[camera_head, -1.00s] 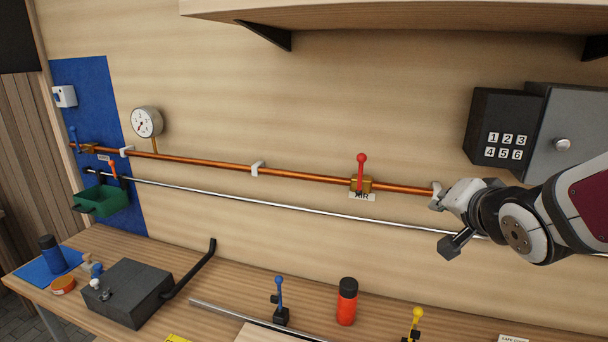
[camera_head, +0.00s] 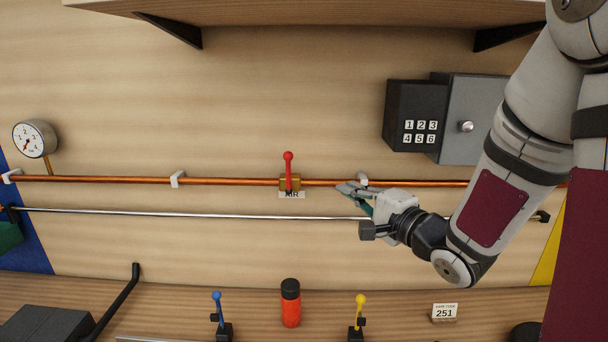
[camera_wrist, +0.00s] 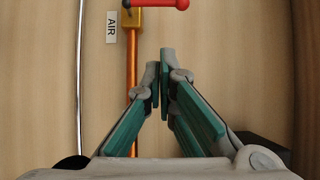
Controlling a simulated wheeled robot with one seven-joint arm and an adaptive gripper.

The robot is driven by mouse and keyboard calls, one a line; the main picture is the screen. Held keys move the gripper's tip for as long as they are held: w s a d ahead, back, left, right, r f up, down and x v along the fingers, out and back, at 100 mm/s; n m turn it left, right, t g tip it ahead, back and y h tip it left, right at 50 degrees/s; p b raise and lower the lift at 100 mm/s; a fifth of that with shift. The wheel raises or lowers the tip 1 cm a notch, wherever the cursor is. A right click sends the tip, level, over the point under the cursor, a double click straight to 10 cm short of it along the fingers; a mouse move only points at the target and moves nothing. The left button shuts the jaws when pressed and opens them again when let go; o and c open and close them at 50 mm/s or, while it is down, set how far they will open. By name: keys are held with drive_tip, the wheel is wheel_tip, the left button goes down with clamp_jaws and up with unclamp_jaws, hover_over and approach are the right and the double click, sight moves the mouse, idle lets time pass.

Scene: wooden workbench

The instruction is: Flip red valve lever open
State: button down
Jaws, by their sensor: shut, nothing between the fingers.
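The red valve lever (camera_head: 288,170) stands upright on a brass valve body (camera_head: 290,184) on the copper pipe, above an AIR label (camera_head: 292,194). In the wrist view the red lever (camera_wrist: 160,4) is at the top edge and partly cut off, with the brass valve (camera_wrist: 133,18) and the AIR label (camera_wrist: 112,27) beside it. My gripper (camera_head: 343,188) is to the right of the valve, in front of the pipe, pointing left. In the wrist view its fingers (camera_wrist: 161,75) are together and empty, apart from the lever.
The copper pipe (camera_head: 230,181) runs along the wall with a steel rod (camera_head: 230,215) below it. A keypad box (camera_head: 414,117) is at the upper right. An orange bottle (camera_head: 290,307), a blue lever (camera_head: 217,305) and a yellow lever (camera_head: 360,307) stand on the bench.

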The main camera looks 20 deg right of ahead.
approach(288, 173)
drive_tip(key=w+d, duration=0.4)
drive_tip(key=w, duration=0.1)
drive_tip(key=shift+w+a+r, duration=0.1)
drive_tip(key=shift+w+a, duration=0.5)
drive_tip(key=shift+a, duration=0.2)
drive_tip(key=shift+w+a+r, duration=0.15)
drive_tip(key=shift+w+a, duration=0.4)
drive_tip(key=shift+a, duration=0.25)
drive_tip(key=shift+w+a+r+n+g+h+p, duration=0.1)
drive_tip(key=shift+a+r+n+g+h+p, duration=0.15)
drive_tip(key=shift+n+p, duration=0.2)
drive_tip(key=shift+a+r+n+g+h+p, duration=0.1)
drive_tip(key=shift+a+r+n+g+p, duration=0.05)
drive_tip(key=shift+a+n+g+p, duration=0.25)
